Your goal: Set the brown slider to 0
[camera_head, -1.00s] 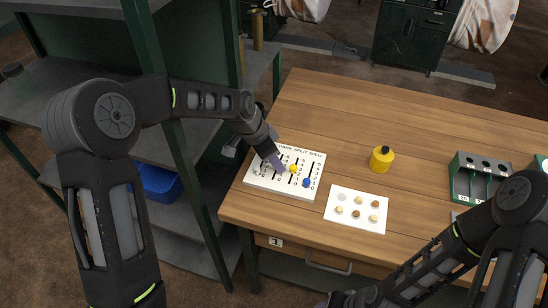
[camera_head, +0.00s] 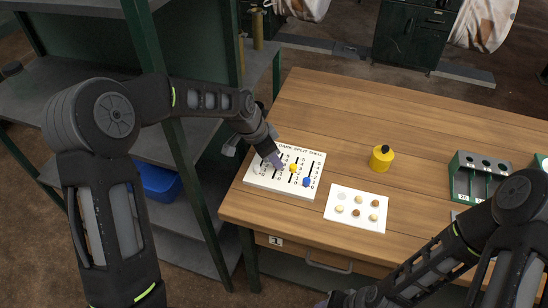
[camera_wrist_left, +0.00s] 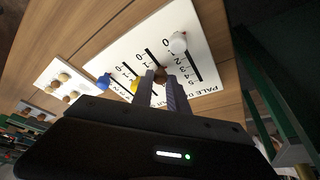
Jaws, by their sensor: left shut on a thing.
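The white slider board (camera_head: 262,185) lies at the near left corner of the table. It carries a white slider (camera_wrist_left: 178,42), a brown slider (camera_wrist_left: 160,75), a yellow slider (camera_head: 292,168) and a blue slider (camera_head: 306,182). My left gripper (camera_head: 279,163) reaches down onto the board. In the left wrist view its fingers (camera_wrist_left: 160,78) are shut on the brown knob, with a stretch of empty slot visible beyond it towards the 0 end. The fingers hide the brown slider in the head view. My right gripper (camera_head: 328,303) barely shows at the bottom edge, its jaws unclear.
A white card with several round buttons (camera_head: 345,222) lies right of the board. A yellow container with a black top (camera_head: 381,158) stands behind it. A green rack (camera_head: 468,188) stands further right. A green shelf post (camera_head: 168,110) rises close to my left arm.

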